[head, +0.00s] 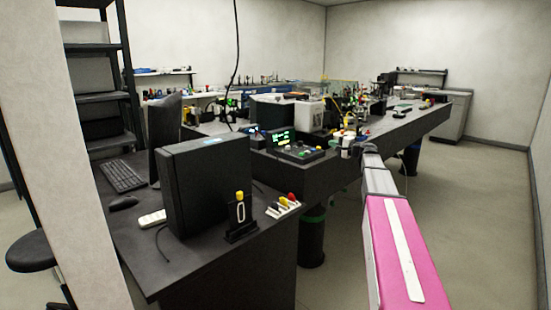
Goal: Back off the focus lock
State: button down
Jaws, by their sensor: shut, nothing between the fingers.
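I cannot tell for sure which part is the focus lock. A black upright bracket (241,218) with a pale slot and a yellow knob (239,195) on top stands near the front of the near bench, beside the black computer case. A black control box (299,153) with coloured knobs and a lit green display (282,137) sits farther back. My arm reaches in from the lower right, and my gripper (369,149) at its far end is small, shut and empty. It is near the bench's right edge, apart from the bracket. Fine detail there is hard to see.
The black computer case (208,185), monitor (164,135), keyboard (121,175) and mouse (123,203) crowd the near bench (190,262). Coloured-handled tools (284,205) lie right of the bracket. A stool (31,250) stands at left. The floor (475,210) at right is clear.

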jog(key=shift+w+a+f, duration=0.3)
jog(key=shift+w+f, duration=0.5)
jog(key=shift+f, duration=0.15)
jog(key=shift+s+a, duration=0.25)
jog(key=shift+s, duration=0.05)
jog(key=shift+s+d+f, duration=0.15)
jog(key=shift+s+d, duration=0.1)
jog(key=shift+s, duration=0.3)
jog(key=v, duration=0.5)
jog(key=shift+s+r, duration=0.2)
jog(key=shift+d, duration=0.1)
